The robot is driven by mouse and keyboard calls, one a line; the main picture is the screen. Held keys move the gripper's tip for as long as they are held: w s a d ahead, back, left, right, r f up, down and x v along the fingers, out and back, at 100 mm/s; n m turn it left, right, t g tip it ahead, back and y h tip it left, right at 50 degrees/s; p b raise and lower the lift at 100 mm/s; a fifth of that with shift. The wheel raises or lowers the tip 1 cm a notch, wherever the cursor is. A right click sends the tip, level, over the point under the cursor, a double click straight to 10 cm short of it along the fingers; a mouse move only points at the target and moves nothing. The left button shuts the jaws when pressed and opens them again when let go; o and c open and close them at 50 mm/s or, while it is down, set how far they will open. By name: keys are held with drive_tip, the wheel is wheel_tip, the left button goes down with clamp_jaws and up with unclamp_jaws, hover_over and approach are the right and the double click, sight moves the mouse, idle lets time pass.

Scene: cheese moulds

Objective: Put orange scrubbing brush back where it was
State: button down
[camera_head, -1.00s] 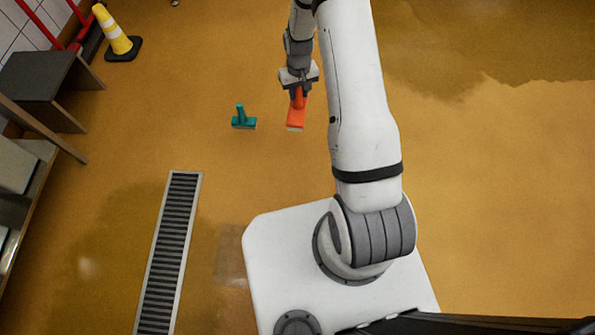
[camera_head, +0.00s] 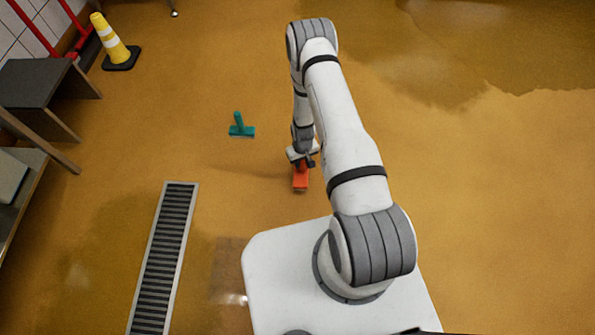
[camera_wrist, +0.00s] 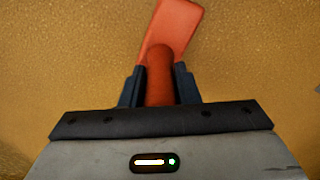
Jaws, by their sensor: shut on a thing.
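The orange scrubbing brush (camera_head: 300,181) is held by its handle in my gripper (camera_head: 302,163), close in front of my base in the head view. In the wrist view the orange handle (camera_wrist: 160,77) sits between the two dark fingers of my gripper (camera_wrist: 160,85), and the flat brush head (camera_wrist: 175,25) points away from the gripper, a little tilted. I cannot tell whether the brush touches the floor. The bristles are hidden.
A floor drain grate (camera_head: 163,258) lies at lower left. A yellow cone (camera_head: 113,42) and a dark step (camera_head: 38,85) stand at upper left. The floor right of my arm is clear.

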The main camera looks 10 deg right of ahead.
sight(302, 167)
drive_tip(key=shift+f+b, duration=0.7)
drive_tip(key=shift+f, duration=1.5)
drive_tip(key=shift+f, duration=0.25)
drive_tip(key=c, duration=1.1)
unclamp_jaws()
drive_tip(key=shift+r, duration=0.1)
